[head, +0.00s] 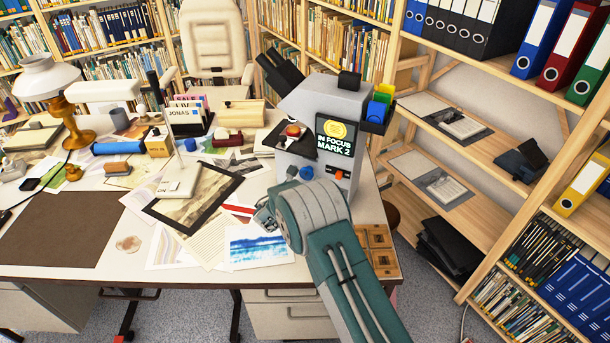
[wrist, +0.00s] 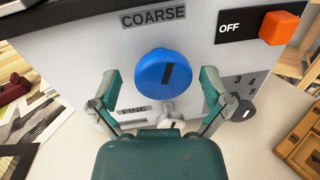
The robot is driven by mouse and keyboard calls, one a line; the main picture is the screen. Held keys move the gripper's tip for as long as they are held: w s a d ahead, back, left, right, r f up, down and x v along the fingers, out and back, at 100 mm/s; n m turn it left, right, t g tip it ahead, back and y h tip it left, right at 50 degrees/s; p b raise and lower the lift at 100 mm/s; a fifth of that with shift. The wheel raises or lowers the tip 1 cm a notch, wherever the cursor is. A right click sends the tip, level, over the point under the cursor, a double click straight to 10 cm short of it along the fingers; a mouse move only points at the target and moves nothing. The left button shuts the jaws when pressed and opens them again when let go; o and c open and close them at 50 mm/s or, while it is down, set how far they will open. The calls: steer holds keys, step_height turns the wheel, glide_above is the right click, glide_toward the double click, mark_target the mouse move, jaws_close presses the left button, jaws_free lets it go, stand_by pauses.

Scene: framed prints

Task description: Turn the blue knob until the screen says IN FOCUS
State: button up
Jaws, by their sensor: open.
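The blue knob (wrist: 164,76) sits on the grey face of the microscope, under the label COARSE, with its black mark tilted slightly from upright. In the head view the blue knob (head: 306,173) shows just above my arm. The screen (head: 336,147) reads IN FOCUS, MARK 2, under a yellow round symbol. My gripper (wrist: 160,90) is open, with one finger on each side below the blue knob and visible gaps between them and it. A pale knob by the label FINE (wrist: 133,112) is partly hidden behind my gripper.
An orange switch (wrist: 280,28) marked OFF and a small grey numbered dial (wrist: 243,114) are right of the knob. Prints and papers (head: 258,246) cover the desk to the left. A shelf unit (head: 480,150) stands at the right.

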steer(key=v, duration=1.2)
steer(key=shift+w+a, duration=0.1)
